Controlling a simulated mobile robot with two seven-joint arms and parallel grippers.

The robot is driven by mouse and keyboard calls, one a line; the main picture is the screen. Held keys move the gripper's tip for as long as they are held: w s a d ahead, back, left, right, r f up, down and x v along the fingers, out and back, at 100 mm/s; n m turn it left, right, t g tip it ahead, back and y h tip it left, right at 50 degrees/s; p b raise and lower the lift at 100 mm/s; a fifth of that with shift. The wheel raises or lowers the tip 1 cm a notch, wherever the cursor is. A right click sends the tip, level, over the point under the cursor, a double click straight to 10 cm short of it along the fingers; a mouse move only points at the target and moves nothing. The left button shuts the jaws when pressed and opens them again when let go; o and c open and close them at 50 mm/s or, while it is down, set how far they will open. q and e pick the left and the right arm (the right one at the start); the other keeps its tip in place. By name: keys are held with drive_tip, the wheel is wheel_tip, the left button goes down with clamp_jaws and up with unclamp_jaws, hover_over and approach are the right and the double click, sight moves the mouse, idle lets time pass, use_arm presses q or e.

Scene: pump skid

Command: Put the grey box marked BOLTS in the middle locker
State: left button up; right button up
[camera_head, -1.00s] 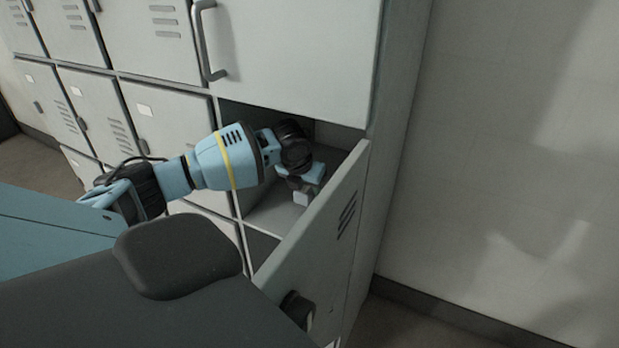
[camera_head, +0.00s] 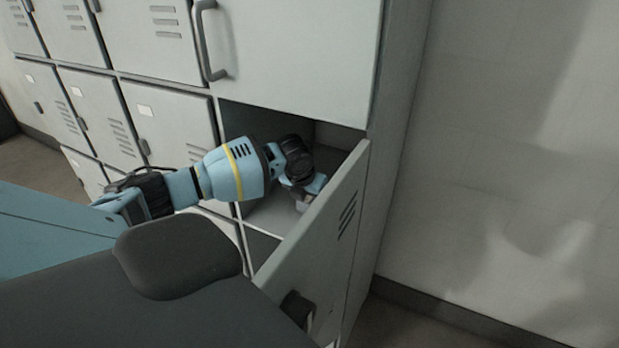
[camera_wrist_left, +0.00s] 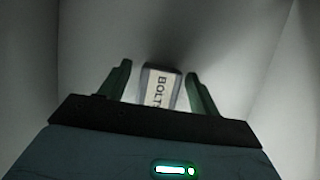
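The grey box marked BOLTS (camera_wrist_left: 161,88) shows in the left wrist view between the two fingers of my left gripper (camera_wrist_left: 158,70), with a narrow gap on each side. The gripper looks open around it. In the head view my left gripper (camera_head: 312,186) is inside the open locker compartment (camera_head: 272,212), just behind the upper edge of its door. A small part of the box (camera_head: 302,206) shows below the fingers; the door hides the rest. I cannot tell whether the box touches the locker floor. My right gripper is not in view.
The open locker door (camera_head: 318,235) swings out toward me on the right of the compartment. A closed locker door with a handle (camera_head: 290,55) is above. Closed lockers (camera_head: 165,125) stand to the left. A plain wall (camera_head: 510,150) is at the right.

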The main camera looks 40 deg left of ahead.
use_arm(q)
drive_tip(key=shift+r, duration=0.1)
drive_tip(key=shift+p+v, duration=0.4)
drive_tip(key=shift+v, duration=3.4)
